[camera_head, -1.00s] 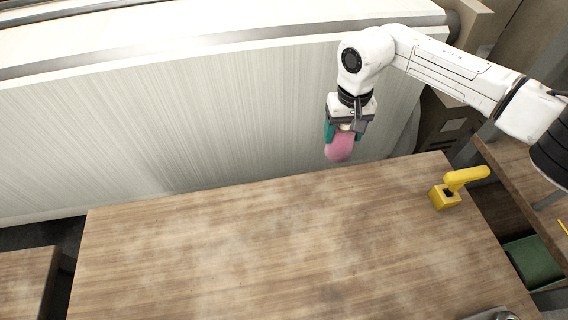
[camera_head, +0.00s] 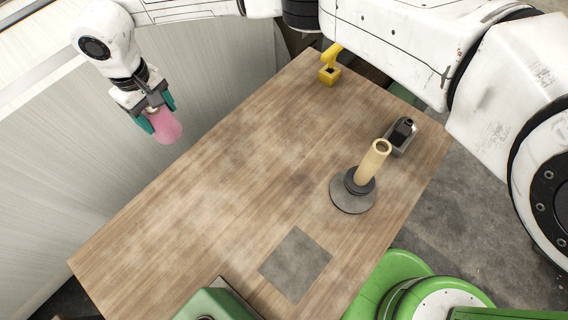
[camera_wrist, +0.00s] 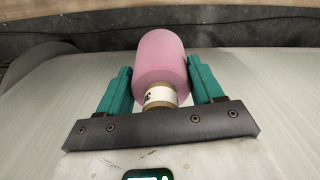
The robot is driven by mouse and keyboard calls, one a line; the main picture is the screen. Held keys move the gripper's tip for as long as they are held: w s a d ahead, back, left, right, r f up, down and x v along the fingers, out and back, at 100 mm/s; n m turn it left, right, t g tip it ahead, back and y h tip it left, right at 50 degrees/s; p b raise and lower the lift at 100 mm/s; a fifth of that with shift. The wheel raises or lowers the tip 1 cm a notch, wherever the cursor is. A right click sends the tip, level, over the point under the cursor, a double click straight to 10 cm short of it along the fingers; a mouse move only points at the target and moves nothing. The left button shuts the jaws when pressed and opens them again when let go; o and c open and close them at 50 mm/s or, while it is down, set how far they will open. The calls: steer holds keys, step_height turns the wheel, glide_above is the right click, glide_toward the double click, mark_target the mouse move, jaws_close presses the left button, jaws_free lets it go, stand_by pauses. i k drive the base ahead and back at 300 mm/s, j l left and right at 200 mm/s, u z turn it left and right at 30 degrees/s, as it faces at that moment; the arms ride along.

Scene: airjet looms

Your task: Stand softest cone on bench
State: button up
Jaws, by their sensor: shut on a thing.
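A pink yarn cone (camera_head: 166,127) hangs below my gripper (camera_head: 156,112) in the head view, off the left edge of the bench and in front of the pale loom panel. My gripper's teal fingers are shut on it from both sides. In the wrist view the pink cone (camera_wrist: 162,62) sits between the fingers (camera_wrist: 160,85), its tan core end with a white label towards the palm. The wooden bench (camera_head: 235,160) fills the middle of the head view, with much of its top bare.
On the bench stand a tan tube on a round grey base (camera_head: 352,196), a grey-black device (camera_head: 402,135) and a yellow tool (camera_head: 330,72). A grey square patch (camera_head: 295,264) lies near the front. A green machine part (camera_head: 215,304) stands at the bottom edge.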

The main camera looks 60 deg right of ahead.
mark_target(293, 263)
steer(key=k+l+u, duration=0.1)
steer(key=u, duration=0.4)
steer(key=k+l+u, duration=0.15)
steer(key=l+u, duration=0.15)
steer(key=u, duration=0.15)
steer(key=k+l+u, duration=0.15)
steer(key=u, duration=0.35)
steer(key=k+j, duration=0.15)
steer(key=j, duration=0.6)
steer(key=k+j+z, duration=0.1)
steer(key=j, duration=0.3)
